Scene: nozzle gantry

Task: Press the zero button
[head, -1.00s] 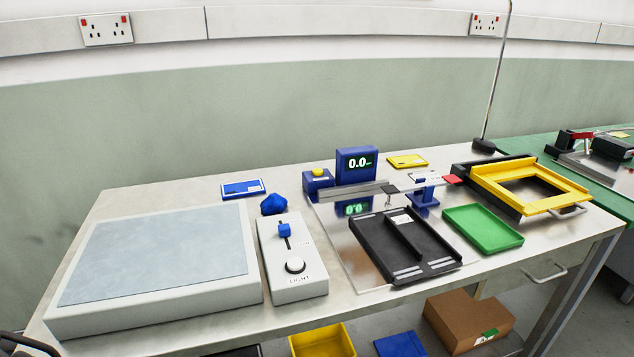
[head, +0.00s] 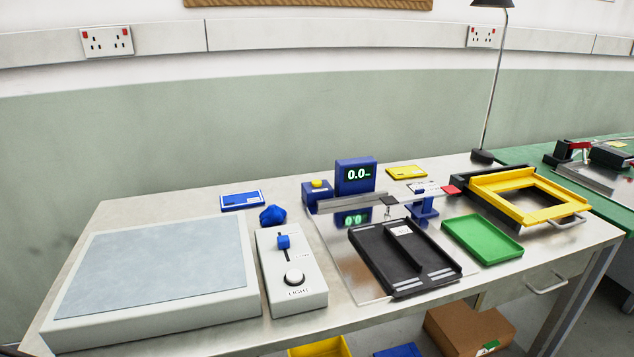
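A small yellow button (head: 317,184) sits on top of a blue box (head: 316,194) toward the back of the steel bench; it is likely the zero button, but I can read no label on it. Right beside it stands a blue display unit (head: 355,177) whose screen reads 0.0. A grey rail (head: 352,204) runs in front of both, over a shiny plate. A round white button (head: 294,277) marked LIGHT is on a grey control box (head: 302,297) nearer the front. My gripper is not in view.
A large grey panel box (head: 155,281) fills the bench's left. A black tray (head: 371,256), a green tray (head: 482,239) and a yellow frame (head: 560,211) lie to the right. A tall lamp (head: 491,90) rises at the back. Bare bench shows at the back left.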

